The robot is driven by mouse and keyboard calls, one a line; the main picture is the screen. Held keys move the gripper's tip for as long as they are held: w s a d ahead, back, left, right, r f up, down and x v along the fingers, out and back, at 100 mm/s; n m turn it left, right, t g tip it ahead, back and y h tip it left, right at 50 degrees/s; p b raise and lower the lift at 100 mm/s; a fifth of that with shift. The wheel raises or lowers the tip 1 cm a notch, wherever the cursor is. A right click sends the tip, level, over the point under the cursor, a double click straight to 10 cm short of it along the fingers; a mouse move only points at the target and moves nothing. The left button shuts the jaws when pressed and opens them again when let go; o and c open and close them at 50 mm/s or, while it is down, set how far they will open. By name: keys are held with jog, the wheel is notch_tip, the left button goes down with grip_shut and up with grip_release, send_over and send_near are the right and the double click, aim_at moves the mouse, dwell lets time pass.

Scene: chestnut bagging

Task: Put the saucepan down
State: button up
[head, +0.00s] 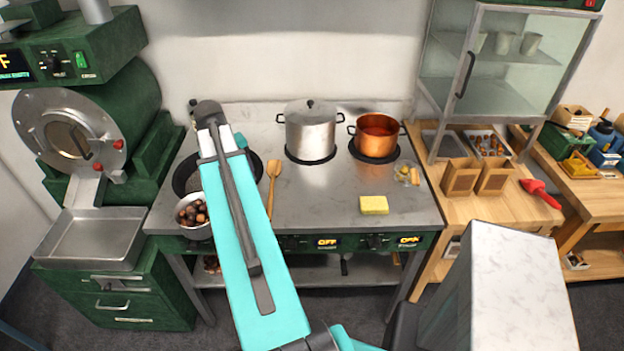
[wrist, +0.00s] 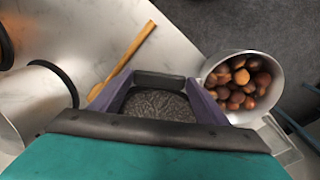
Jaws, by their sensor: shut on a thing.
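The saucepan (head: 186,222) is a small pale metal pan full of brown chestnuts. In the head view it is at the front left of the steel stove top (head: 320,215), overlapping its front edge. The wrist view shows the saucepan (wrist: 208,66) at the right, its open top and chestnuts (wrist: 238,82) facing the camera. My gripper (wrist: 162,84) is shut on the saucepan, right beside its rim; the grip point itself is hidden. My arm hides the gripper in the head view. I cannot tell whether the saucepan's base touches anything.
A dark frying pan (head: 184,180) sits behind the saucepan. A wooden spoon (head: 271,192) lies to the right. A lidded steel pot (head: 310,132) and a copper pot (head: 376,137) stand at the back. A yellow sponge (head: 374,205) lies front right. The front middle is clear.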

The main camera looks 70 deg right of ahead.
jog(key=s+d+r+m+p, duration=0.1)
jog(key=s+d, duration=0.4)
jog(key=s, duration=0.7)
jog(key=s+d+r+m+p, duration=0.1)
jog(key=s+d+m+p, duration=0.2)
jog(key=s, duration=1)
jog(key=d+m, duration=0.2)
jog(key=d, duration=0.1)
jog(key=shift+s+m+y, duration=0.3)
jog(key=shift+y, duration=0.1)
jog(key=shift+d, duration=0.15)
jog(key=s+d+b, duration=0.1)
jog(key=d, duration=0.6)
jog(key=s+d+f+b, duration=0.1)
jog(key=s+d, duration=0.1)
jog(key=d, duration=0.5)
jog(key=shift+s+d+f, duration=0.15)
jog(key=shift+s+d, duration=0.1)
jog(key=shift+d, duration=0.05)
